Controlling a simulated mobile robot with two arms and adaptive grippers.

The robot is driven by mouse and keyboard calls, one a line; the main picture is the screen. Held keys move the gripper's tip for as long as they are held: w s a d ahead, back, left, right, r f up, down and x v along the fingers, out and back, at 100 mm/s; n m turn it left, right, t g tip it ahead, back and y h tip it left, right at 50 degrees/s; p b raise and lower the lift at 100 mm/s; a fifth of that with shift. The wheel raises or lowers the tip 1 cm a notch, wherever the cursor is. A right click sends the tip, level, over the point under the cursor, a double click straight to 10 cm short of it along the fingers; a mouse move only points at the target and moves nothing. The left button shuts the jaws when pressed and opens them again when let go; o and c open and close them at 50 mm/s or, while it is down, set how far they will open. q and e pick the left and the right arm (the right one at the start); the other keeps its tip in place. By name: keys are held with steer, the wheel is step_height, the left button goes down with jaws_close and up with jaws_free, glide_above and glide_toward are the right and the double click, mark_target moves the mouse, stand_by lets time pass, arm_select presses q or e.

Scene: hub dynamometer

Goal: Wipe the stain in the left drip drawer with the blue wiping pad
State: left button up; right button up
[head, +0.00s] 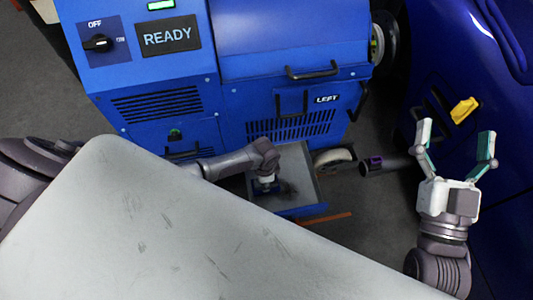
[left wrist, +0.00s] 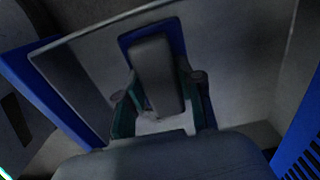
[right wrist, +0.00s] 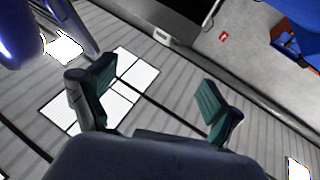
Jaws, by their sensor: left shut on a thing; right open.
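The left drip drawer (head: 312,178) is pulled out below the "LEFT" label of the blue machine. A dark stain (head: 289,188) shows on its grey floor. My left gripper (head: 265,181) points down into the drawer, left of the stain. It is shut on the blue wiping pad (left wrist: 177,36), which shows around the finger in the left wrist view. Whether the pad touches the floor I cannot tell. The drawer's blue edge (left wrist: 50,95) shows at left there. My right gripper (head: 456,139) is open and empty, right of the drawer; its fingers are spread in the right wrist view (right wrist: 157,90).
The blue machine (head: 165,75) stands behind the drawer, with a handle (head: 312,72) and a "READY" display (head: 167,36). A dark blue car body (head: 490,80) with a yellow piece (head: 464,110) is close to my right gripper. A dark cylinder with a purple part (head: 376,162) lies between.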

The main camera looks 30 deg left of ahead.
arm_select(q)
steer(key=shift+r+p, duration=0.8)
steer(key=shift+p, duration=0.05)
steer(key=shift+r+p, duration=0.4)
steer(key=shift+p, duration=0.05)
steer(key=shift+r+p, duration=0.4)
steer(key=shift+p, duration=0.05)
arm_select(e)
steer(key=shift+s+d+f+g+h, duration=0.5)
steer(key=shift+d+f+g+h, duration=1)
steer(key=shift+f+g, duration=4.15)
arm_select(q)
steer(key=shift+r+p, duration=0.35)
steer(key=shift+p, duration=0.1)
steer(key=shift+r+p, duration=0.7)
steer(key=shift+p, duration=0.05)
steer(key=shift+r+p, duration=0.3)
steer(key=shift+p, duration=0.1)
arm_select(e)
steer(key=s+d+f+m+g+h, duration=0.1)
steer(key=s+d+f+g, duration=0.3)
steer(key=s+f, duration=0.6)
steer(key=shift+s+f+g+h, duration=0.15)
steer(key=shift+s+g+h, duration=0.75)
steer(key=shift+s+g, duration=0.4)
steer(key=shift+d, duration=0.1)
